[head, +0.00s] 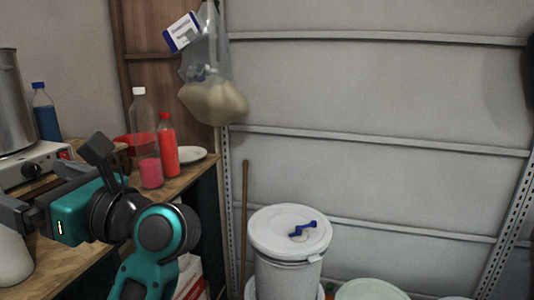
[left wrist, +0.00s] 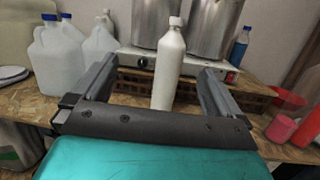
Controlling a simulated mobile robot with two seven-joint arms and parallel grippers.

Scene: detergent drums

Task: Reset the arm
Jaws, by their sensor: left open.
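My left arm's teal and black links (head: 155,235) rise at the lower left of the head view. My left gripper (head: 15,212) points left over the wooden worktop, partly cut off by the picture's edge. In the left wrist view the left gripper (left wrist: 158,78) is open, its two fingers spread apart. A white bottle (left wrist: 169,68) stands upright between the fingers in that picture; I cannot tell whether it is within their reach. My right gripper is not in view.
The worktop (head: 60,255) holds a red bottle (head: 168,146), a clear bottle with pink liquid (head: 150,172) and a hot plate (head: 30,165). White jugs (left wrist: 58,60) stand behind the gripper's left finger. A lidded white drum (head: 290,235) stands right of the arm.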

